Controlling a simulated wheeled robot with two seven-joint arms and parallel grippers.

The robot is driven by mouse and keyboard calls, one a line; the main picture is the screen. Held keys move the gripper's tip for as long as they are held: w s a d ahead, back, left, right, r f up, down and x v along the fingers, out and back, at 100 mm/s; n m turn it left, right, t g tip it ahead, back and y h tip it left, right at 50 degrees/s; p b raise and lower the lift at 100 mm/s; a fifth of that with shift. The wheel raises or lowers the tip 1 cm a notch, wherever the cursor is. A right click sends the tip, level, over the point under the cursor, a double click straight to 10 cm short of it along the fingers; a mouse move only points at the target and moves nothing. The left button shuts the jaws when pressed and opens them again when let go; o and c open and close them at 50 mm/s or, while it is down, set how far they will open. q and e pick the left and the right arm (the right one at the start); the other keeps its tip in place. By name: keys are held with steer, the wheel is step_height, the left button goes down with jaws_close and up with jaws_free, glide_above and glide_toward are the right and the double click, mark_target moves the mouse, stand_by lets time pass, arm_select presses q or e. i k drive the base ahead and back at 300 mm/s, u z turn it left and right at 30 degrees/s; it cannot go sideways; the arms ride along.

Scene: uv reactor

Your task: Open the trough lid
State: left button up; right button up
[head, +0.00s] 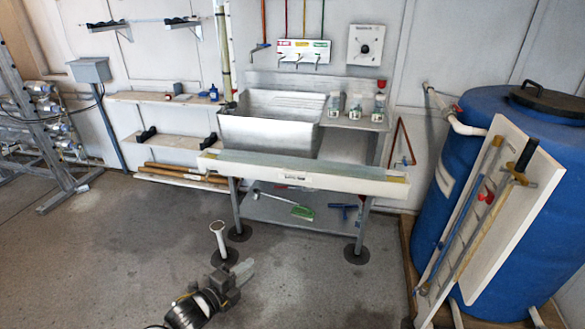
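A long white trough (330,181) lies across the front of a metal bench. A flat grey-green top (300,166) covers most of its length; it looks like the lid and lies flat. I cannot make out a hinge or handle on it. My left gripper (243,271) is low in the picture, in front of and below the trough's left half, well apart from it. Its fingers overlap in this view, so their opening is unclear, and I see nothing held in them. My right gripper is not in view.
A metal sink (265,128) stands behind the trough, with bottles (356,107) to its right. A white upright post (219,239) stands between my gripper and the bench. A blue tank (478,120) with a leaning white board (505,215) fills the right.

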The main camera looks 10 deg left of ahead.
mark_target(297, 166)
steer(key=i, duration=1.45)
